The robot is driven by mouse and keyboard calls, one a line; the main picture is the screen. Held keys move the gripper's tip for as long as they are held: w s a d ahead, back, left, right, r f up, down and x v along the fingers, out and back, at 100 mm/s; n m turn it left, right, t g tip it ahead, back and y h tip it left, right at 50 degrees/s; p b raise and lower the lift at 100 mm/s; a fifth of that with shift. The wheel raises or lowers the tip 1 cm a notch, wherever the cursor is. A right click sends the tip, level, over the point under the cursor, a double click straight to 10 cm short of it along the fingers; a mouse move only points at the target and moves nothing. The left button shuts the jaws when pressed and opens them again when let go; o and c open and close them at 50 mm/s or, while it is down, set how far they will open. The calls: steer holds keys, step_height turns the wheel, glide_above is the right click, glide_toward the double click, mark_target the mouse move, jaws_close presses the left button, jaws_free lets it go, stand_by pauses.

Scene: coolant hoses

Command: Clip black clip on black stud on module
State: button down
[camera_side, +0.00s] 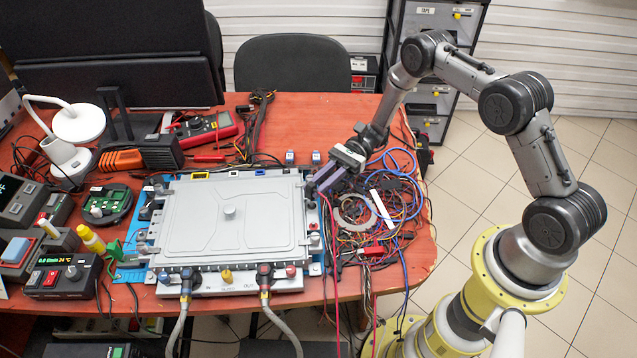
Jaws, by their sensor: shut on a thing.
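The module (190,222) is a flat grey metal box with a round knob on its lid, lying on the red table. My gripper (317,186) is at the module's right edge, near its back right corner, pointing down and left. Its jaws are shut on a small dark thing, likely the black clip (311,190); the fingers mostly hide it. Red wires hang down beside the fingers. Small dark fittings sit along the module's right edge, but I cannot tell which is the black stud. I cannot tell whether the clip touches a stud.
A tangle of red, blue and black wires (385,215) lies right of the module. Two hoses (281,322) with dark connectors join its front edge. A multimeter (205,128), a lamp (75,125) and control boxes (62,277) stand behind and left.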

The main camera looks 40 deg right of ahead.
steer(key=shift+f, duration=0.85)
stand_by(1.8)
steer(key=c, duration=0.7)
jaws_free()
steer(key=shift+w, duration=0.1)
steer(key=shift+d, duration=0.15)
steer(key=shift+w+d+r, duration=0.1)
steer(key=shift+d+r, duration=0.1)
steer(key=shift+d, duration=0.1)
steer(key=d+r, duration=0.1)
steer(key=d, duration=0.2)
steer(key=d+r, duration=0.1)
steer(key=d, duration=0.1)
steer(key=shift+w+d+r, duration=0.1)
steer(key=shift+w+r, duration=0.05)
steer(key=shift+r, duration=0.15)
